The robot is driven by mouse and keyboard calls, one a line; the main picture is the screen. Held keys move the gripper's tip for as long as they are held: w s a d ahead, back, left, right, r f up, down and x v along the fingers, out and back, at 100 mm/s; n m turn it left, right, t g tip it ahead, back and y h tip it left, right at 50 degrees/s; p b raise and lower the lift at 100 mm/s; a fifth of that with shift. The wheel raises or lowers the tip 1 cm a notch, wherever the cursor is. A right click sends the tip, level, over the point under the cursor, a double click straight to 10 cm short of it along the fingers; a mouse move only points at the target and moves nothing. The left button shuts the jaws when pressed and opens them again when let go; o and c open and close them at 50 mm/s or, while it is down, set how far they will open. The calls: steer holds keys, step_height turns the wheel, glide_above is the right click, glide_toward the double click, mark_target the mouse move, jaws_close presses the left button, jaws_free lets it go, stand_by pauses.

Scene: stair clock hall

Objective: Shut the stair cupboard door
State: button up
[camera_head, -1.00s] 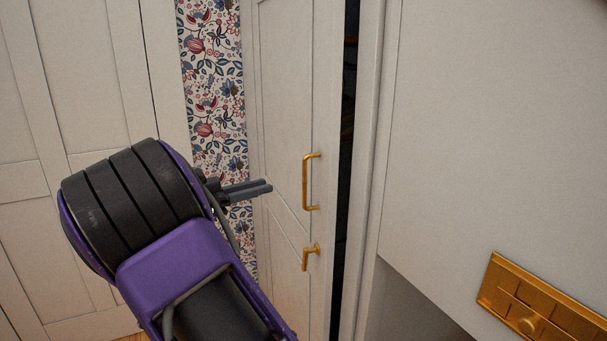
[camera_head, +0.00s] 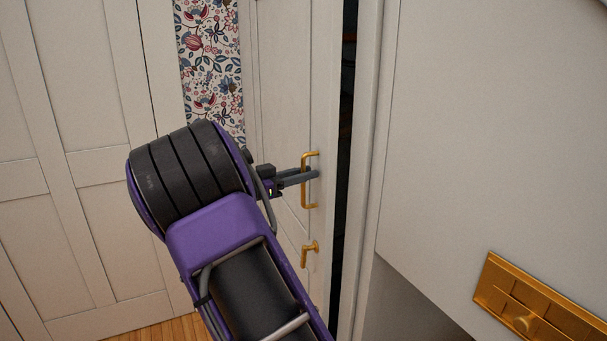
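The stair cupboard door (camera_head: 283,60) is a white panelled door standing slightly ajar. A dark gap (camera_head: 346,130) shows between its right edge and the white frame. It has a brass pull handle (camera_head: 304,190) and, below that, a small brass lever (camera_head: 308,252). My gripper (camera_head: 314,174) points right, with its fingertips at the upper part of the pull handle. The fingers look close together, side by side. I cannot tell whether they touch the handle or the door, or whether anything is between them.
A white panelled wall or door (camera_head: 85,130) stands at the left, with a strip of floral wallpaper (camera_head: 213,60) beside the cupboard door. At the right is a broad white panel (camera_head: 490,130) with a brass plate (camera_head: 545,300). Wooden floor (camera_head: 160,328) shows at the bottom left.

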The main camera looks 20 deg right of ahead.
jaws_close()
stand_by(1.3)
